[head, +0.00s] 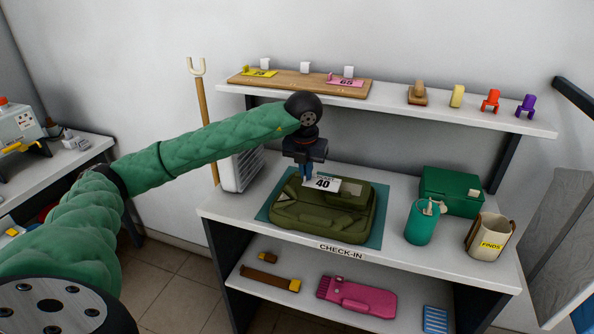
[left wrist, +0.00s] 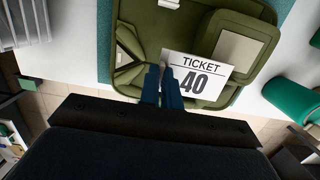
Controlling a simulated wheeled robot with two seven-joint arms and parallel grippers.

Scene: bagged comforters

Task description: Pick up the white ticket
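The white ticket (head: 323,185), printed "TICKET 40", is over the top of an olive green bag (head: 335,222) on the check-in shelf. It also shows in the left wrist view (left wrist: 200,78), over the bag's open-looking top. My left gripper (head: 308,174) points down at the ticket's left end. In the left wrist view its two blue fingers (left wrist: 163,75) are close together at the ticket's left edge and appear shut on it; the fingers hide the exact contact. I cannot tell whether the ticket touches the bag. My right gripper is not in view.
The bag lies on a teal mat (head: 264,213). A green box (head: 450,192), a teal cup (head: 421,224) and a "FINDS" bin (head: 488,238) stand to the right. The upper shelf (head: 390,97) holds a wooden board (head: 300,83) with yellow and pink tickets.

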